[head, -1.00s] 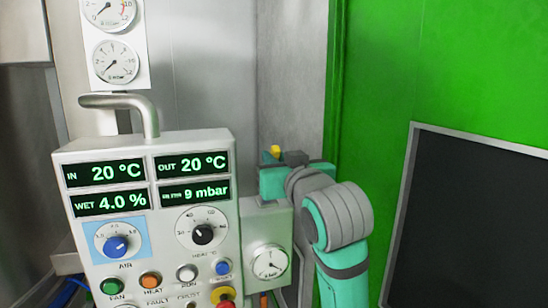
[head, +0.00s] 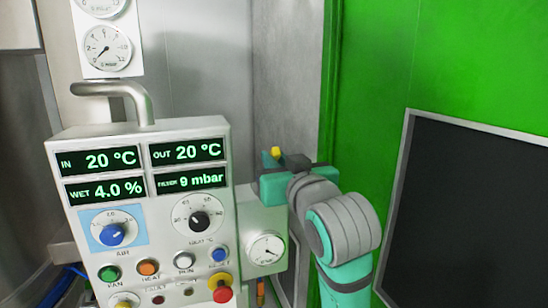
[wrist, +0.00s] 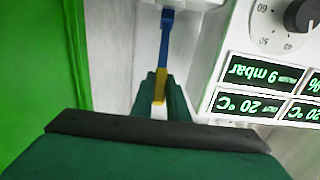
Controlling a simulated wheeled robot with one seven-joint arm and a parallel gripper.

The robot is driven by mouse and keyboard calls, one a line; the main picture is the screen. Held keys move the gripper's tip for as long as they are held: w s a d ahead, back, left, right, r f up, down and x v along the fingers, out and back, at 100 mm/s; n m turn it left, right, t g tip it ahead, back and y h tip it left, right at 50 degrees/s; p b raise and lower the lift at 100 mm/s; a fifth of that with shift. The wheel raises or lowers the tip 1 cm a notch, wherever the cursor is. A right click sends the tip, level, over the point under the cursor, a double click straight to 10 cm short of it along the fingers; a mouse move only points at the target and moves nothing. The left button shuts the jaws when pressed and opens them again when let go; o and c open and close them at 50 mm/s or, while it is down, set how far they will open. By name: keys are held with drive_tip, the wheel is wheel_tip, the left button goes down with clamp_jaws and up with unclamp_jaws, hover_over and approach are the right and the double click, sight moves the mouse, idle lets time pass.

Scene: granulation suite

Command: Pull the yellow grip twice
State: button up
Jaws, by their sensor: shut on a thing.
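The yellow grip (wrist: 160,86) shows in the wrist view between the two dark green fingers of my gripper (wrist: 159,92). The fingers are shut on it. A blue bar (wrist: 166,38) runs from the grip away from the gripper. In the head view only a small yellow tip (head: 275,152) shows above my gripper (head: 284,178); the fingers hide the rest. My gripper is to the right of the control panel, in front of the grey wall.
The control panel (head: 140,135) with displays, knobs and coloured buttons stands close on the left, with a metal pipe handle (head: 140,98) above it. A gauge box (head: 262,222) is just below my gripper. A green wall (head: 450,60) and dark screen (head: 465,210) are on the right.

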drive_tip(key=shift+s+d+f, duration=0.15)
drive_tip(key=shift+s+f, duration=0.2)
drive_tip(key=shift+f, duration=0.15)
drive_tip(key=shift+s+d+f, duration=0.1)
drive_tip(key=shift+s+f, duration=0.2)
drive_tip(key=shift+f, duration=0.2)
drive_tip(key=shift+o, duration=0.2)
drive_tip(key=shift+s+d+f, duration=0.1)
drive_tip(key=shift+s+f, duration=0.15)
drive_tip(key=shift+f, duration=0.3)
drive_tip(key=shift+s+d+f, duration=0.1)
drive_tip(key=shift+s+f, duration=0.15)
drive_tip(key=shift+f, duration=0.3)
drive_tip(key=o, duration=1.1)
drive_tip(key=shift+o, duration=0.2)
drive_tip(key=shift+s, duration=0.1)
drive_tip(key=v, duration=0.9)
drive_tip(key=shift+r, duration=0.1)
